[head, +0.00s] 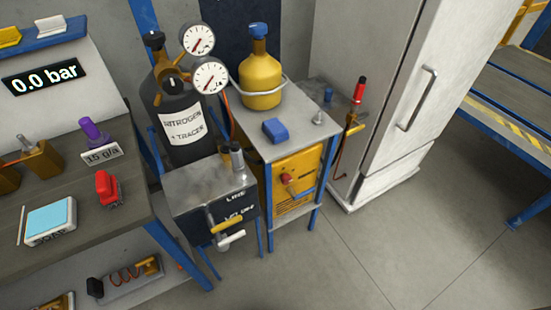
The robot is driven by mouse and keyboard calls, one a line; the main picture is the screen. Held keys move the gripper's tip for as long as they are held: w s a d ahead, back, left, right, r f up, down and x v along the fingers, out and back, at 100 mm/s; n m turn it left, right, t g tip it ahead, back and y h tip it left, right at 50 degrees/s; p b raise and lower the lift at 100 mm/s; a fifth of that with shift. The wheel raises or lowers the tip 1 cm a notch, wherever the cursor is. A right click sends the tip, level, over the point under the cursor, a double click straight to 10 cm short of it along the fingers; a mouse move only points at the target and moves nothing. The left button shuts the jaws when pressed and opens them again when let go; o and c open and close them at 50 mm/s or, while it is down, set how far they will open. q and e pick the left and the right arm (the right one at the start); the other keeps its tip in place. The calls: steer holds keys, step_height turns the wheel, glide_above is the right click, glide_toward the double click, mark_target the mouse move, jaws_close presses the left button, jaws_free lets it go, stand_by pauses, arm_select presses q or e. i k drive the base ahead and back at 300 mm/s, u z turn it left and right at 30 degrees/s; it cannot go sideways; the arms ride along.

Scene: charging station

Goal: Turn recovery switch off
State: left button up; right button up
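A yellow box-shaped unit (313,160) stands inside a small blue-framed stand in the middle of the head view. A red switch (288,179) sits on its front face and looks like the recovery switch. Whether it is set on or off is too small to tell. The lower left of the unit's front is partly hidden by the grey valve box (195,187) beside it. Neither of my grippers shows in the head view.
A nitrogen cylinder (180,138) with two gauges stands behind the valve box. The stand's top (294,146) holds a yellow bottle (260,83) and a blue block (275,130). A workbench (125,225) is at left, a white fridge (401,80) at right. Floor is clear in front.

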mark_target(286, 179)
steer(key=z, duration=2.7)
steer(key=i, duration=2)
steer(key=u, duration=2.95)
